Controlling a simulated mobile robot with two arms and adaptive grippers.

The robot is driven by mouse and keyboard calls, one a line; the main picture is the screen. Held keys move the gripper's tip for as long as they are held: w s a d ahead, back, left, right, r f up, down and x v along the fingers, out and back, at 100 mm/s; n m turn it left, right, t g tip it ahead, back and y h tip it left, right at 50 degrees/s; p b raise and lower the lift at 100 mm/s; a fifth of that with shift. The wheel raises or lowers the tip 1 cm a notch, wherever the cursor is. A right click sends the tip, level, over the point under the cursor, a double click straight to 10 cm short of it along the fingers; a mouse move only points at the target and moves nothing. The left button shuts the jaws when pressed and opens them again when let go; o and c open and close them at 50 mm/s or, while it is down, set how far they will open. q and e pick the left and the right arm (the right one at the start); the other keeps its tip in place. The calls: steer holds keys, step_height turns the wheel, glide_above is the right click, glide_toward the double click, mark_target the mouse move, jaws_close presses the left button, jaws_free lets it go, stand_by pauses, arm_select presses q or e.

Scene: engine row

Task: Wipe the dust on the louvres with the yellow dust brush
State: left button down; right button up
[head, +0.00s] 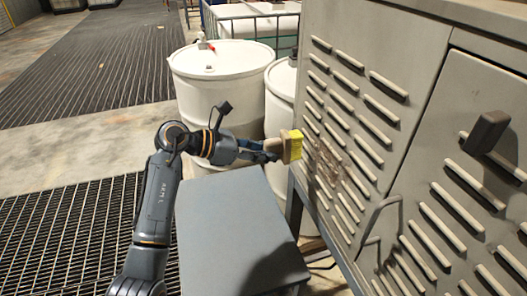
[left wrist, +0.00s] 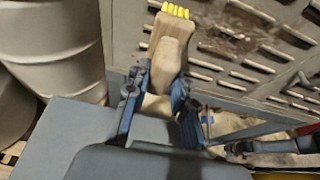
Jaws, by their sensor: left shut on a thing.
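The yellow dust brush has a light wooden handle and yellow bristles (head: 293,146). My left gripper (head: 268,151) is shut on its handle and holds it level, above and beyond the grey table. In the left wrist view the handle (left wrist: 167,52) stands between the two fingers, with the bristles at the top edge. The bristles face the louvres (head: 345,120) of the grey cabinet, and a small gap seems to lie between. A brown dust patch (head: 329,165) lies on the louvres just right of the brush; it also shows in the left wrist view (left wrist: 228,42).
A grey table (head: 225,215) stands below the brush. White drums (head: 222,85) stand behind it. A bent handle (head: 377,218) and a dark latch (head: 487,132) stick out from the cabinet. Dark floor grating (head: 65,235) lies at the left.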

arm_select(q)
steer(key=shift+w+d, duration=0.2)
steer(key=shift+d, duration=0.35)
steer(key=shift+w+d+b, duration=0.2)
steer(key=shift+d+b, duration=0.3)
steer(key=shift+d, duration=0.2)
stand_by(0.3)
steer(key=s+d+p, duration=0.1)
steer(key=s+d, duration=0.2)
steer(key=s, duration=0.7)
steer(key=shift+d, duration=0.2)
stand_by(0.7)
